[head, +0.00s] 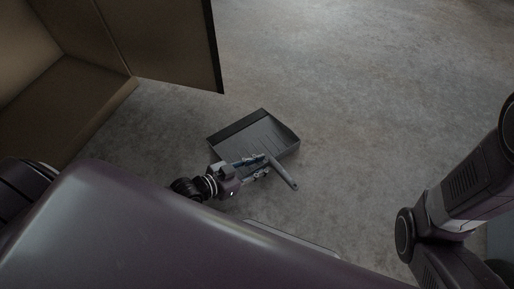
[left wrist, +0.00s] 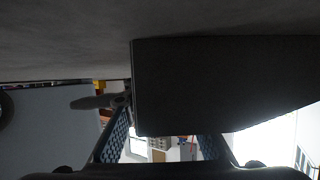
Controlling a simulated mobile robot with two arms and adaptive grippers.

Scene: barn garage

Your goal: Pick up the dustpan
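The grey dustpan (head: 258,133) lies on the concrete floor in the head view, its tray open upward and its handle (head: 284,174) pointing to the lower right. My left gripper (head: 262,166) is at the tray's near edge, beside the base of the handle. In the left wrist view the dark dustpan (left wrist: 220,80) fills the upper right, with the handle (left wrist: 92,102) sticking out left. The left fingers (left wrist: 162,140) are spread with a gap between them. Whether they touch the dustpan cannot be told. My right gripper is out of view.
An open brown cabinet (head: 60,60) with its door (head: 165,40) swung out stands at the upper left, close to the dustpan. The concrete floor (head: 380,90) to the right and behind is clear.

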